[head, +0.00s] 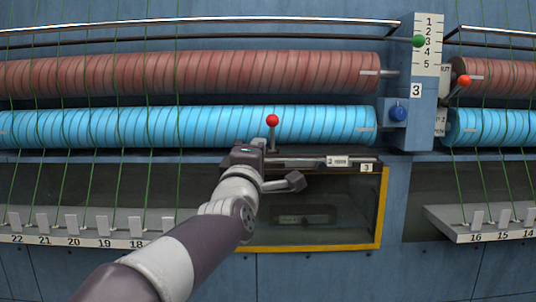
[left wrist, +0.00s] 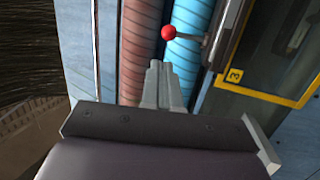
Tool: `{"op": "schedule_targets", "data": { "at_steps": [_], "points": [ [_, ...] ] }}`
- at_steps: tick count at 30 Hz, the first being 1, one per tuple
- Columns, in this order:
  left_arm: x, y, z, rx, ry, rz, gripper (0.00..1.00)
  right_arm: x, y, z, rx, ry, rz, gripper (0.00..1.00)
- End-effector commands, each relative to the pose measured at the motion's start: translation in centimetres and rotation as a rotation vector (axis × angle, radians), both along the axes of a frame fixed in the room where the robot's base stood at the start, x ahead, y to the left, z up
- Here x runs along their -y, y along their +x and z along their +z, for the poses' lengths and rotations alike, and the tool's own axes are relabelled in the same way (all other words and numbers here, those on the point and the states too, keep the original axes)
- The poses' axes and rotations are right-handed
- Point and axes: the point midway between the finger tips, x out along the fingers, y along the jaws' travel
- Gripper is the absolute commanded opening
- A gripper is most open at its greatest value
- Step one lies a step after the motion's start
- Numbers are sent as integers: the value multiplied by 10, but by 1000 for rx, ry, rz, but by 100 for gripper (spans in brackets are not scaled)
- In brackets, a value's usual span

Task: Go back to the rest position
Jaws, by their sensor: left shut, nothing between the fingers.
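A lever with a red ball (head: 272,120) stands upright just beyond the wrist. The red ball (left wrist: 168,32) also shows just past the fingertips in the left wrist view, apart from them in the picture. My right gripper is in neither view.
A red roller (head: 200,77) lies above a blue roller (head: 190,126) on the machine. A yellow-framed window (head: 379,215) is below the lever. A numbered post (head: 427,60) carries a green ball (head: 418,41); a blue knob (head: 398,113) sits beside it. Numbered ledges (head: 95,240) jut out at both sides.

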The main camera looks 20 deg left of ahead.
Motion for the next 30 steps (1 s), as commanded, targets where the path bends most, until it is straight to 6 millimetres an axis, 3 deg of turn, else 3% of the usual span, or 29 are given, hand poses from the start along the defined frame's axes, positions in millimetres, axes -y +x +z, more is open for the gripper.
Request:
{"op": "schedule_targets", "data": {
  "at_steps": [2,4,5,8,9,12,15,18,21,24,30],
  "points": [
    [3,0,-8,-42,94,11,0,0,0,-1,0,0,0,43],
    [11,5,-50,-186,285,4,0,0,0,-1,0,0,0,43],
    [14,5,-75,-262,373,-9,0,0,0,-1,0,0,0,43],
    [23,-7,-176,-541,684,-104,0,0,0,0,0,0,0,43],
    [25,-19,-216,-648,801,-161,0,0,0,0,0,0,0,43],
    [24,-65,-311,-889,1053,-347,0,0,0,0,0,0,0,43],
    [20,-128,-388,-1092,1246,-574,0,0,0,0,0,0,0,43],
    [14,-192,-439,-1241,1355,-785,0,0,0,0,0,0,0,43],
    [9,-240,-468,-1344,1384,-927,0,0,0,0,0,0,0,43],
    [6,-266,-481,-1400,1376,-985,0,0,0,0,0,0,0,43],
    [5,-270,-485,-1415,1365,-993,0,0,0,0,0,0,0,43]
  ]
}}
